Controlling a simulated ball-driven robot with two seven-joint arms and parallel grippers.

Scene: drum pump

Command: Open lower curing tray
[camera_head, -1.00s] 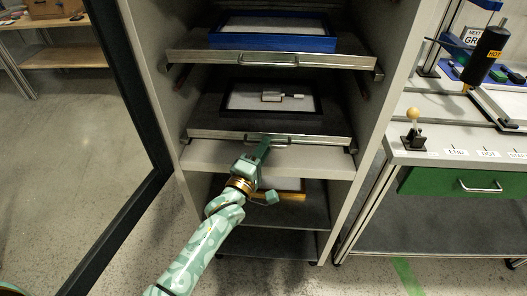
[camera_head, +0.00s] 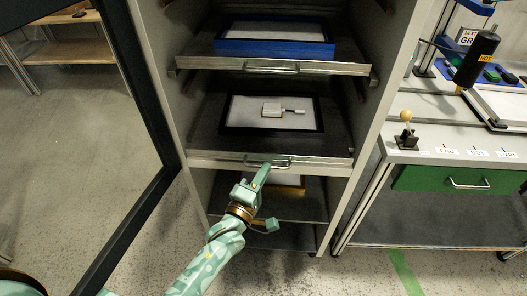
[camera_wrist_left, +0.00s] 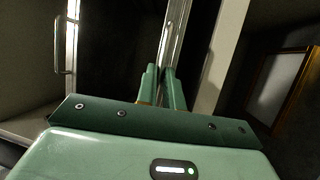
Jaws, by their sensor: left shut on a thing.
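The lower curing tray (camera_head: 205,145) is a dark sliding shelf with a metal front edge and a bar handle (camera_head: 280,165). It sticks out of the cabinet and carries a black-framed white panel with a small pale part on it. My left gripper (camera_head: 264,170) is shut on the handle at the tray's front. In the left wrist view its green fingers (camera_wrist_left: 164,88) close at a shiny metal bar (camera_wrist_left: 175,40); the exact contact is partly hidden. My right gripper is not in view.
The upper tray (camera_head: 200,63) holds a blue-rimmed box (camera_head: 275,48). An open door with a dark frame (camera_head: 155,110) stands at left. A bench with a green drawer (camera_head: 455,180) stands at right. Floor in front is clear.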

